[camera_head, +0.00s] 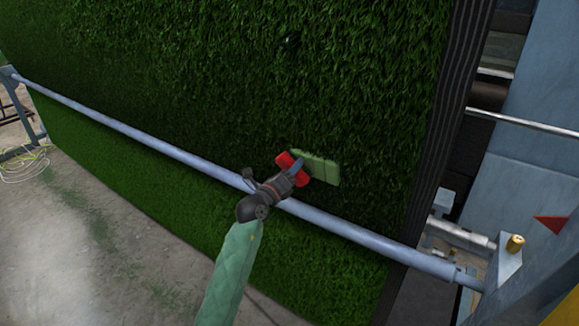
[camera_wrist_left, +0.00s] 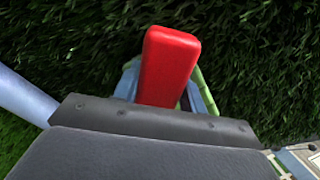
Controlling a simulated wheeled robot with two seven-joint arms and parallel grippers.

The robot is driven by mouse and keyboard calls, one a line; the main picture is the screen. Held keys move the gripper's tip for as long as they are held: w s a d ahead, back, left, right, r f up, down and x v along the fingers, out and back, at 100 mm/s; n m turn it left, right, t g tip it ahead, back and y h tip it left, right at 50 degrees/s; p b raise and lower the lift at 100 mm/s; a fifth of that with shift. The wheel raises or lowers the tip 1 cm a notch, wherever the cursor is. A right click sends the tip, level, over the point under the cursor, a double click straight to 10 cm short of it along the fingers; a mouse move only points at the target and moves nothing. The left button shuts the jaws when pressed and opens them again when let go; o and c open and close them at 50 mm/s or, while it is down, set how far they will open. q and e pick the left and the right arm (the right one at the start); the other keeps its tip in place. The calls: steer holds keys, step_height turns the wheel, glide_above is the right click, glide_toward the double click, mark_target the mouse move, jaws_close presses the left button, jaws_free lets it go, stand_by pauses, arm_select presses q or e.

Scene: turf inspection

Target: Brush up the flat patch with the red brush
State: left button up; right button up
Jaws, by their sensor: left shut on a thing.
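The red brush (camera_head: 286,161) is in my left gripper (camera_head: 297,166), close to the upright turf (camera_head: 230,90). In the left wrist view the brush (camera_wrist_left: 168,66) is a red block between the bluish fingers. A pale green, flat rectangle (camera_head: 320,169) shows on the turf just right of the brush and looks like the flat patch. Its left part is hidden by the gripper, and only thin green edges show behind the brush in the wrist view. I cannot tell whether the brush touches the turf. My right gripper is in neither view.
A grey-blue rail (camera_head: 130,132) runs slantwise across the turf, below the brush and close to my left arm. It meets a metal frame (camera_head: 505,265) with a brass-coloured knob at the right. Concrete floor (camera_head: 90,250) lies lower left, with pale coiled cable (camera_head: 25,165).

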mark_target(321, 168)
arm_select(q)
steer(key=shift+s+d+r+p, duration=0.1)
steer(key=shift+s+d+p, duration=0.25)
steer(key=shift+d, duration=0.15)
steer(key=shift+s+d+p, duration=0.6)
steer(key=shift+d+p, duration=0.1)
steer(key=shift+d, duration=0.15)
steer(key=shift+s+d+r+p, duration=0.1)
steer(key=shift+s+d+p, duration=0.3)
steer(key=shift+d+p, duration=0.2)
steer(key=shift+s+d, duration=0.15)
steer(key=shift+d, duration=0.1)
steer(key=shift+d, duration=0.1)
steer(key=shift+s+d+p, duration=0.6)
steer(key=shift+d+p, duration=0.1)
steer(key=shift+p, duration=0.1)
steer(key=shift+d, duration=0.1)
